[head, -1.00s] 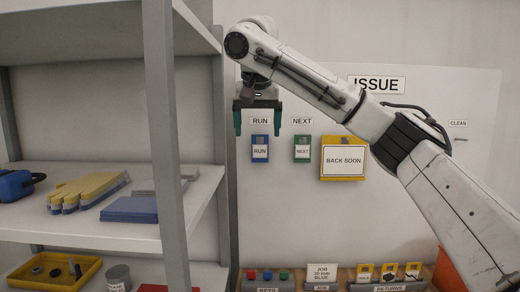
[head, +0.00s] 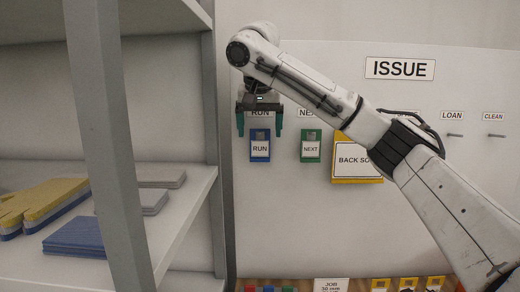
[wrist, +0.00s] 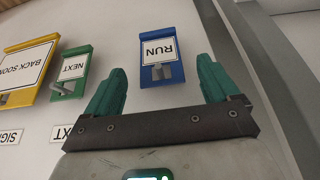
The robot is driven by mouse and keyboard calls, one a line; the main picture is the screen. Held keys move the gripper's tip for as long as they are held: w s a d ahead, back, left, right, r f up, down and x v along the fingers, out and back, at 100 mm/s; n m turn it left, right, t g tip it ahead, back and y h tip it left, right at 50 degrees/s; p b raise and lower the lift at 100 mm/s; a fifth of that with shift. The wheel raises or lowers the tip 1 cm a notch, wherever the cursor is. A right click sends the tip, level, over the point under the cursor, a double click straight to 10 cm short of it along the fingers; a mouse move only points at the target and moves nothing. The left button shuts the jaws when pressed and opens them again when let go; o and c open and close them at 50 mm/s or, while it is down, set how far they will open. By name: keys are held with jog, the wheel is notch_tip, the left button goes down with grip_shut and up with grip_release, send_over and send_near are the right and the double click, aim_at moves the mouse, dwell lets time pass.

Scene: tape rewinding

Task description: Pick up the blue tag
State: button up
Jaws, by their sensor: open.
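The blue tag (head: 260,148), with a white RUN label, hangs on the pale board below the RUN sign. In the wrist view the blue tag (wrist: 161,62) appears upside down, with a grey hook or peg at its hole end. My gripper (head: 260,132) is open, its two green fingers pointing down in front of the board near the tag's top. In the wrist view the tag lies between and beyond the fingertips of my gripper (wrist: 162,82). Nothing is held. The gap between fingers and tag is hard to judge.
A green NEXT tag (head: 310,147) hangs close to the right, then a yellow BACK SOON tag (head: 345,167) partly behind my arm. A grey shelf post (head: 110,150) and shelves with blue and yellow items fill the left. LOAN and CLEAN pegs at the right are empty.

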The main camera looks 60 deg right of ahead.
aim_at(259, 146)
jog(key=shift+p+x, duration=0.55)
jog(key=shift+x, duration=2.65)
jog(key=shift+a, duration=0.15)
jog(key=shift+c, duration=0.2)
jog(key=c, duration=1)
jog(key=shift+r+b, duration=0.1)
jog(key=shift+b, duration=0.3)
